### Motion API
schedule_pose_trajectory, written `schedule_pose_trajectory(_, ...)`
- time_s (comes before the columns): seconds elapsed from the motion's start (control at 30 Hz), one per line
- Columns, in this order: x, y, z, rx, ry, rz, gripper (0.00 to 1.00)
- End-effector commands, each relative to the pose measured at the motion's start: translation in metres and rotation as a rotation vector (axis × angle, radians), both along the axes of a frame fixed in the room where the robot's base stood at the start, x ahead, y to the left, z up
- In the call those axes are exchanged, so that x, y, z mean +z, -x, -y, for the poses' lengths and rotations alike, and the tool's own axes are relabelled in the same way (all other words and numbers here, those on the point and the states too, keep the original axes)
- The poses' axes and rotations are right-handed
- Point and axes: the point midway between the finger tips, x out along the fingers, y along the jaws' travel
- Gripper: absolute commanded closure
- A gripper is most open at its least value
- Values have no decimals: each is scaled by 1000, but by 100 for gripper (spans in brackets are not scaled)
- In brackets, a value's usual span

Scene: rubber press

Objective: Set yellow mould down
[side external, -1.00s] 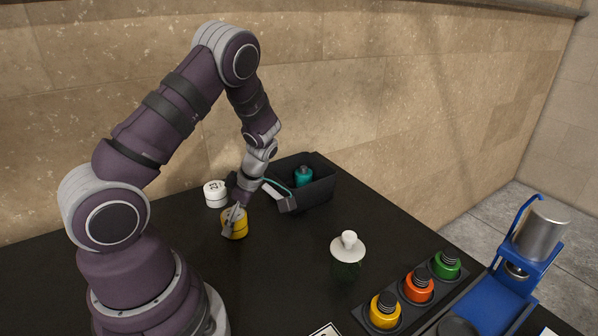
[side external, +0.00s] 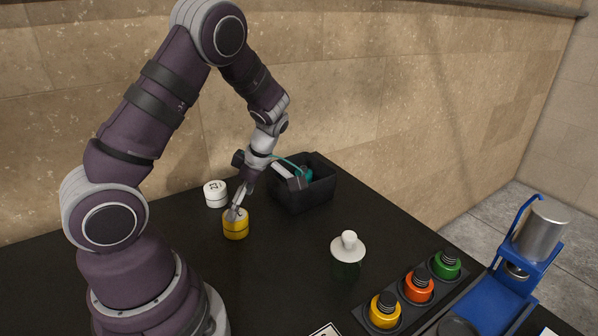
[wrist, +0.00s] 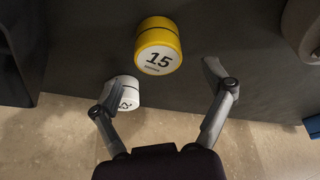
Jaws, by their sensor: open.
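The yellow mould (side external: 236,225) stands upright on the black table, left of the middle in the side view. In the wrist view the yellow mould (wrist: 158,48) shows a white top label reading 15. My gripper (side external: 234,213) is just above and beside it in the side view. In the wrist view my gripper (wrist: 160,84) has its fingers spread wide, with nothing held between them. The mould lies beyond the fingertips there, apart from both.
A white mould (side external: 215,194) stands behind the yellow one, close to my left finger in the wrist view. A black bin (side external: 300,195) with a teal item is at the back. A white-capped jar (side external: 347,255), a bottle rack (side external: 395,322) and a blue press (side external: 490,300) stand to the right.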

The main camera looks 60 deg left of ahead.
Motion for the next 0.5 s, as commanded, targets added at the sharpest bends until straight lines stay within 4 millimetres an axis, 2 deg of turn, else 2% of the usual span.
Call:
schedule_pose_trajectory(0.1,30,-10,9,-4,-1,8,19)
schedule_pose_trajectory(0.2,49,-15,14,-2,-2,5,19)
schedule_pose_trajectory(0.37,65,-19,20,-15,8,5,19)
schedule_pose_trajectory(0.47,78,-21,33,-182,78,28,19)
schedule_pose_trajectory(0.5,85,-22,42,-318,122,49,19)
